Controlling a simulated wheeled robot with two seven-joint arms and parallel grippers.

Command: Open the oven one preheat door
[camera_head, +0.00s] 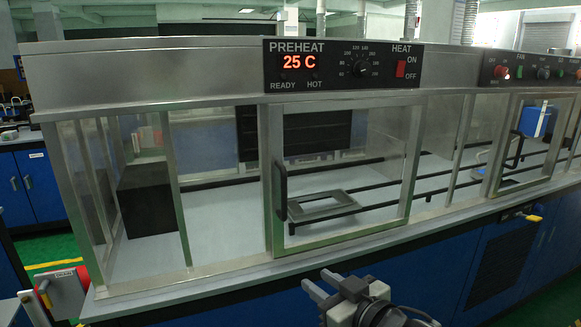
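The preheat door (345,228) is a glass panel in a metal frame on the oven front, below the PREHEAT panel. It looks closed, flush with the oven front. Its black vertical handle (281,190) is on the door's left side. My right gripper (316,283) is at the bottom middle, in front of and below the door. Its two grey fingers are apart with nothing between them, and it does not touch the handle. I cannot make out my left gripper.
The control panel (342,65) reads 25 C and has a dial and a red HEAT switch. A second glass door (491,192) is at the right. A narrow counter ledge runs below the oven front.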

